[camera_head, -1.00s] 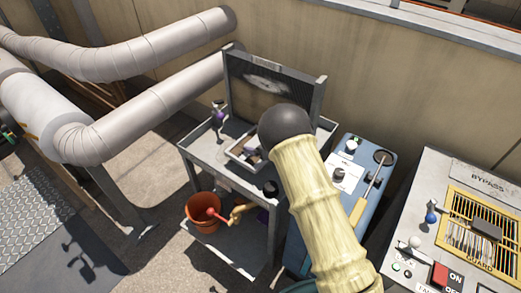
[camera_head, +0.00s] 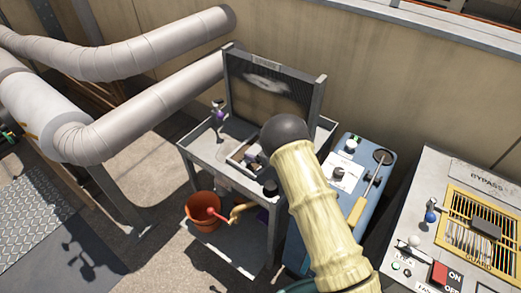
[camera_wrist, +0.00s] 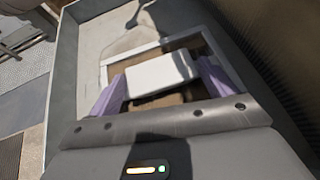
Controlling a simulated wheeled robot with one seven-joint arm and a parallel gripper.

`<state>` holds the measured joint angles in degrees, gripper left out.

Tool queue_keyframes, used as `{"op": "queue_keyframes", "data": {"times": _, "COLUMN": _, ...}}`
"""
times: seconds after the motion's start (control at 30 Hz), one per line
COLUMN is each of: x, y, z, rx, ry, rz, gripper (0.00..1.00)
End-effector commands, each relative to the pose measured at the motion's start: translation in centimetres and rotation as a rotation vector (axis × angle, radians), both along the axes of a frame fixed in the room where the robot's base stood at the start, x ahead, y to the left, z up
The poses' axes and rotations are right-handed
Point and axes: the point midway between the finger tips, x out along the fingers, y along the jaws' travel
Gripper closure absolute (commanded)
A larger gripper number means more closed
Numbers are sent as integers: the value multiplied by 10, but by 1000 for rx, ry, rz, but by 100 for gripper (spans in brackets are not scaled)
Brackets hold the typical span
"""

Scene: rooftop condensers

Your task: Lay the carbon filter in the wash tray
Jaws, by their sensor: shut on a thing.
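My gripper (camera_wrist: 160,86) has purple fingers, shut on a whitish flat block, which I take as the carbon filter (camera_wrist: 162,72). The block lies crosswise between the fingers, over the wash tray (camera_wrist: 147,51), a shallow tray with a pale rim and brownish inside. I cannot tell whether the block touches the tray's bottom. In the head view the small wash tray (camera_head: 237,162) sits on the top of a grey cart, and my arm hides its right part. The gripper there is small and partly hidden, so the block is hard to make out.
The grey cart (camera_head: 205,155) has a raised lip and a dark framed panel (camera_head: 268,92) at its back. A small purple-and-grey item (camera_head: 218,112) stands left of the tray, and a black knob (camera_head: 270,187) is at the front edge. A blue cabinet (camera_head: 352,160) stands close on the right.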

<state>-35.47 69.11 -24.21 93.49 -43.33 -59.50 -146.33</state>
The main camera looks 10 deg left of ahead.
Motion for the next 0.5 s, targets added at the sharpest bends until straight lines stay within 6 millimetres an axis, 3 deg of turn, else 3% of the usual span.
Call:
{"op": "queue_keyframes", "data": {"times": 0.07, "x": 0, "y": 0, "z": -2, "rx": 1, "ry": -1, "rz": 0, "gripper": 45}}
{"op": "queue_keyframes", "data": {"times": 0.1, "x": 0, "y": 0, "z": -2, "rx": 0, "ry": 0, "rz": 0, "gripper": 13}}
{"op": "queue_keyframes", "data": {"times": 0.17, "x": 0, "y": 0, "z": -2, "rx": 0, "ry": 0, "rz": 0, "gripper": 1}}
{"op": "queue_keyframes", "data": {"times": 0.5, "x": 0, "y": -2, "z": 2, "rx": 0, "ry": 1, "rz": -3, "gripper": 0}}
